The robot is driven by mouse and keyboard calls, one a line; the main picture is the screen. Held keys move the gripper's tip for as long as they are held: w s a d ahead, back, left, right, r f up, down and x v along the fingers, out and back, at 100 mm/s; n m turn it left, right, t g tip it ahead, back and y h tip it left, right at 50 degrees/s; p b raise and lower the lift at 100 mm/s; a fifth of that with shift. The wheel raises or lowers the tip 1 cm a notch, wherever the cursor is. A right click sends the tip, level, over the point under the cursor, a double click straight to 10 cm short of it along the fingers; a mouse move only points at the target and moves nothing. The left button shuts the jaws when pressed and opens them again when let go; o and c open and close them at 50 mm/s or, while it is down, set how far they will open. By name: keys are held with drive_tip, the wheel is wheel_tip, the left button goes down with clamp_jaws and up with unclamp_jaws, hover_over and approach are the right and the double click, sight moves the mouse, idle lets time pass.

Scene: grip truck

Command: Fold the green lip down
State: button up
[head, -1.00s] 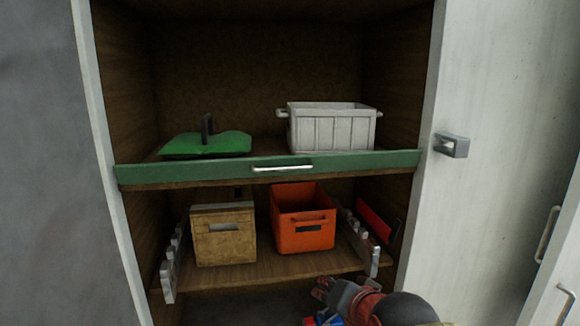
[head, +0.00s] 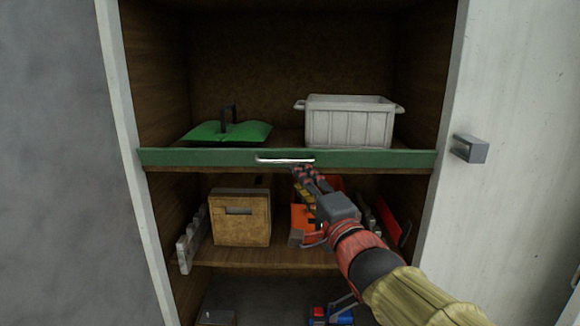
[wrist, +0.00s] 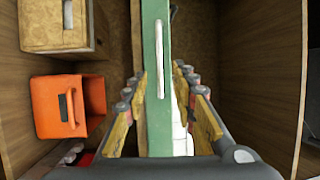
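The green lip (head: 380,160) runs upright across the front edge of the upper shelf. A pale bar handle (head: 285,160) is fixed on its face. In the head view my gripper (head: 304,172) is just below and in front of the handle. In the wrist view the lip (wrist: 152,25) and its handle (wrist: 160,60) run lengthwise between the spread fingers of my gripper (wrist: 154,84). The fingers are open, with visible gaps to the lip on both sides. I cannot tell how deep the lip sits between them.
Behind the lip are a green bag (head: 228,133) with a dark handle and a white crate (head: 347,122). On the shelf below stand a wooden box (head: 240,222) and an orange crate (wrist: 52,106), partly hidden by my arm. The truck's side frames (head: 130,100) bound both sides.

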sight(285, 162)
drive_tip(key=f+p+x, duration=0.1)
drive_tip(key=x, duration=0.6)
drive_tip(key=shift+w+r, duration=0.3)
drive_tip(key=shift+r, duration=0.2)
drive_tip(key=c, duration=0.4)
clamp_jaws()
